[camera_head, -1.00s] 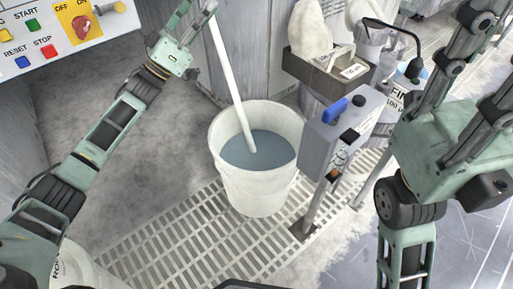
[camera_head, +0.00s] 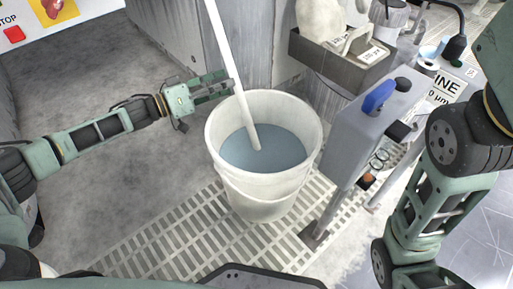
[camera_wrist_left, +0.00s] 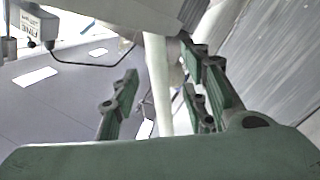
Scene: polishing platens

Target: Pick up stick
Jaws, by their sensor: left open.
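The stick (camera_head: 230,65) is a long white rod. It stands tilted in a white bucket (camera_head: 262,185), its lower end in blue-grey liquid and its top beyond the upper edge of the head view. My left gripper (camera_head: 228,83) reaches in from the left, with its fingertips at the stick just above the bucket rim. In the left wrist view the stick (camera_wrist_left: 157,75) runs between the spread fingers of my open left gripper (camera_wrist_left: 160,85). I cannot tell whether either finger touches it. My right arm shows at the right, but its gripper is out of view.
A grey control box (camera_head: 365,125) with a blue handle stands close right of the bucket. A dark tray (camera_head: 330,65) with pale items is behind it. A slotted floor grate (camera_head: 165,240) lies under the bucket. Bare floor (camera_head: 90,85) is open at the left.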

